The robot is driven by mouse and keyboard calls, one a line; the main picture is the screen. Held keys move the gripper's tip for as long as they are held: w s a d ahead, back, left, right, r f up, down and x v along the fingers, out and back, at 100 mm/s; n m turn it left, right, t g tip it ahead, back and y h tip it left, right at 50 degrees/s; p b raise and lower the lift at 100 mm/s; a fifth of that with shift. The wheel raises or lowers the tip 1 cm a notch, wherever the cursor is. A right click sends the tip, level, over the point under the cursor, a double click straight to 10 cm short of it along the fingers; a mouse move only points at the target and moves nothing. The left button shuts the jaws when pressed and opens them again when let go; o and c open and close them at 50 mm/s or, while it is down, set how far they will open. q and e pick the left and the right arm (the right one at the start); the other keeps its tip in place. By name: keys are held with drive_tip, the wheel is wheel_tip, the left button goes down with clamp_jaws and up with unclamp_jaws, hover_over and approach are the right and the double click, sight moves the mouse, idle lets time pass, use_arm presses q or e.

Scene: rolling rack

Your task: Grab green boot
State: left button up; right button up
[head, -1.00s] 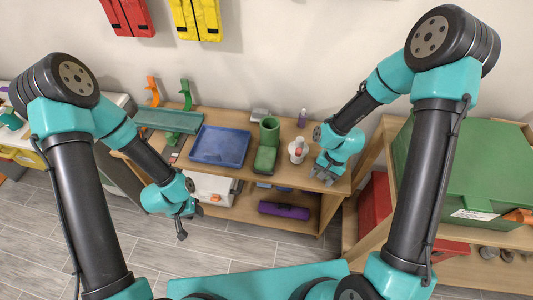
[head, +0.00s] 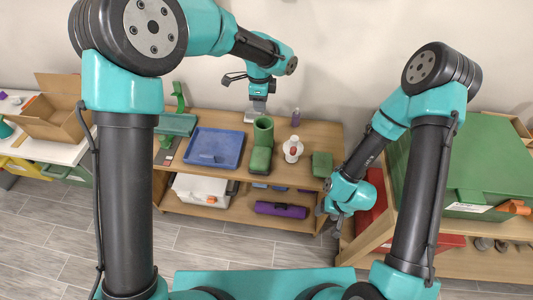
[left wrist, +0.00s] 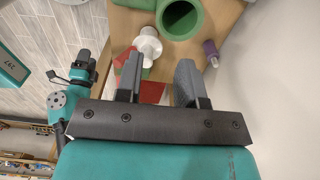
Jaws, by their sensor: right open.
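The green boot (head: 262,148) stands upright on the wooden shelf top, its open shaft toward the wall and its toe toward me. In the left wrist view its round opening (left wrist: 181,18) shows at the top, beyond the fingertips. My left gripper (head: 256,108) is above the back of the shelf, just behind the boot's opening. In the left wrist view its two fingers (left wrist: 160,72) are apart and no boot is between them. My right gripper (head: 331,212) is low, in front of the shelf's right end, away from the boot.
A blue tray (head: 215,147) lies left of the boot. A white bottle (head: 293,149) and a green block (head: 322,164) stand right of it, with a small purple bottle (head: 296,117) behind. A purple case (head: 281,210) is on the lower shelf. A green bin (head: 480,165) stands at right.

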sight(262, 129)
use_arm(q)
drive_tip(key=shift+d+r, duration=0.1)
drive_tip(key=shift+r, duration=0.15)
wheel_tip(262, 129, down, 12)
drive_tip(key=shift+r, duration=0.2)
drive_tip(key=shift+f, duration=0.35)
drive_tip(key=shift+w+d+f, duration=0.1)
drive_tip(key=shift+f, duration=2.5)
